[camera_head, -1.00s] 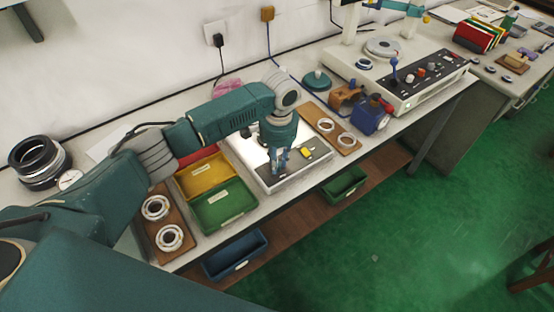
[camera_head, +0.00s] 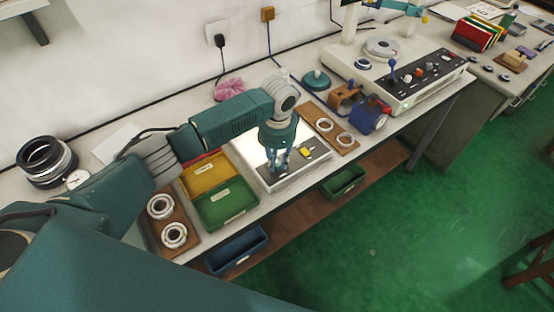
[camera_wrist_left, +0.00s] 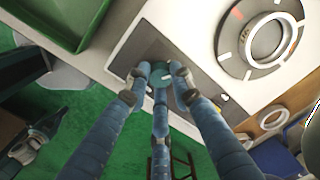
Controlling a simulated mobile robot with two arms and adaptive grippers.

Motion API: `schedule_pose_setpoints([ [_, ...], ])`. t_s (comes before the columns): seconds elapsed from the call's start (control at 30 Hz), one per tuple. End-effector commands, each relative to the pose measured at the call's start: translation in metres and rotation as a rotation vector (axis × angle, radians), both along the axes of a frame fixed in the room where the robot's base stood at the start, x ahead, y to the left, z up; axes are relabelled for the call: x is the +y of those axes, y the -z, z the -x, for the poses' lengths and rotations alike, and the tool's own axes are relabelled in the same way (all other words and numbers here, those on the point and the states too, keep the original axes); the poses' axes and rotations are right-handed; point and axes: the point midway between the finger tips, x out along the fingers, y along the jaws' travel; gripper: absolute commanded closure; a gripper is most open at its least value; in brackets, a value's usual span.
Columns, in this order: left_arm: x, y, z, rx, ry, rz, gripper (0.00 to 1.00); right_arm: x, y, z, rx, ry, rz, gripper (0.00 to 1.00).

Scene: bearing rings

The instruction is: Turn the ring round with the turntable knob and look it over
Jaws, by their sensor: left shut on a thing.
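The lit inspection station (camera_head: 246,146) is a pale box with a bright top and a dark front panel. My left gripper (camera_head: 279,168) points down over that panel. In the left wrist view its three blue fingers (camera_wrist_left: 160,78) are shut around a small round teal knob (camera_wrist_left: 160,72), partly covered by the fingertips. In the head view the arm hides this ring.
Green (camera_head: 227,206) and yellow (camera_head: 204,178) trays stand left of the station. A brown board with two rings (camera_head: 343,148) lies to its right, another (camera_head: 163,235) at the left. A blue bin (camera_head: 236,253) and a green bin (camera_head: 343,182) sit below.

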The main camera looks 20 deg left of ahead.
Motion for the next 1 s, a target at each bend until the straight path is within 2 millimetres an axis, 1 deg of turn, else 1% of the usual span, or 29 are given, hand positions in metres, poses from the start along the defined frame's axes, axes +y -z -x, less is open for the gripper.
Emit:
schedule_pose_setpoints([
  [0.3,-0.001,-0.001,-0.001,-0.004,0.001,0.002,1.0,-0.002,0.0,0.0,0.001,0.0,0.002,1.0],
  [0.33,-0.001,-0.001,-0.001,-0.004,0.001,0.002,0.76,-0.002,0.0,0.0,0.0,0.0,0.003,1.0],
  [0.4,-0.001,-0.001,-0.001,-0.004,0.001,0.002,0.62,-0.002,0.0,0.0,0.0,0.0,0.003,1.0],
  [0.43,-0.001,-0.001,-0.001,-0.004,0.001,0.002,0.59,-0.002,0.0,0.0,0.0,0.0,0.003,1.0],
  [0.67,0.0,-0.001,-0.001,-0.002,0.0,0.001,0.59,-0.003,0.0,0.0,-0.001,0.0,0.003,1.0],
  [0.77,-0.001,-0.003,-0.001,-0.002,0.0,0.002,0.59,-0.004,0.0,0.0,-0.001,-0.001,0.004,1.0],
  [0.87,-0.001,-0.014,-0.001,-0.004,0.0,0.002,0.59,-0.003,0.0,0.0,-0.001,-0.001,0.003,1.0],
  [1.0,-0.001,-0.041,-0.001,-0.005,0.0,0.003,0.59,-0.002,0.0,0.0,0.0,0.0,0.002,1.0],
])
